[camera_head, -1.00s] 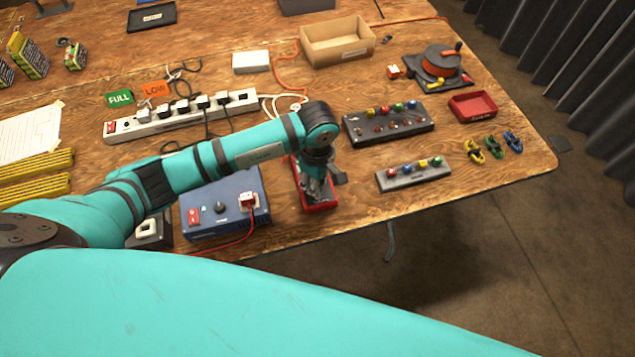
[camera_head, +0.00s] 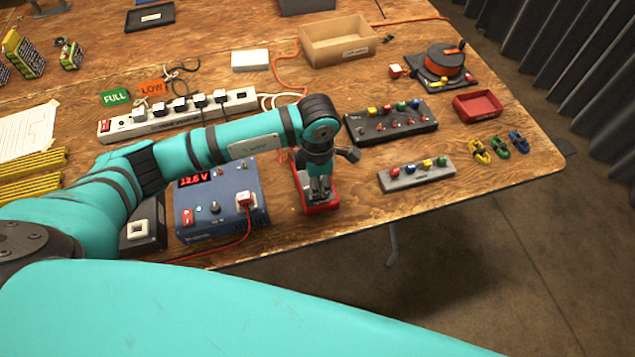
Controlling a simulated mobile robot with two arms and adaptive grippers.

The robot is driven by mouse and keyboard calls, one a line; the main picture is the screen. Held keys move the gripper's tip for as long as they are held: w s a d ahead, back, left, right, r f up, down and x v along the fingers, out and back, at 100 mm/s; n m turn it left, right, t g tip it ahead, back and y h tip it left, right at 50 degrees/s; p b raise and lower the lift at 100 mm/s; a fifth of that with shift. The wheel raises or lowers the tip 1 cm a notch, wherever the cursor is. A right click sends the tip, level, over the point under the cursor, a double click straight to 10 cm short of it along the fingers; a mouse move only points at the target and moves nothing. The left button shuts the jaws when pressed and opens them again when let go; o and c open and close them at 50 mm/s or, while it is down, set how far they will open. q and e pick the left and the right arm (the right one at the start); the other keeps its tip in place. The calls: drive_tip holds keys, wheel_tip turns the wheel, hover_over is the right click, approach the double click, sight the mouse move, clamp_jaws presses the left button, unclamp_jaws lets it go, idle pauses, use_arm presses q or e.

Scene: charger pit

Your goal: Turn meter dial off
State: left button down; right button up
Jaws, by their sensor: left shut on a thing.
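The red-cased meter (camera_head: 303,190) lies on the wooden table right of the blue power box, near the front edge. My left gripper (camera_head: 320,193) comes down from above onto the meter's face, with its fingers close together. It is shut on the meter's dial, which the fingers and wrist hide. The dial's pointer and markings cannot be read. My right gripper is not in view.
The blue box (camera_head: 220,196) with a red display reading about 12.6 V stands just left of the meter. A grey connector strip (camera_head: 416,176) and a black switch panel (camera_head: 391,123) lie right. A power strip (camera_head: 180,118) lies behind my arm.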

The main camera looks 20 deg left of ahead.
use_arm(q)
drive_tip(key=shift+n, duration=0.5)
drive_tip(key=c, duration=1.1)
unclamp_jaws()
wheel_tip(320, 180, up, 12)
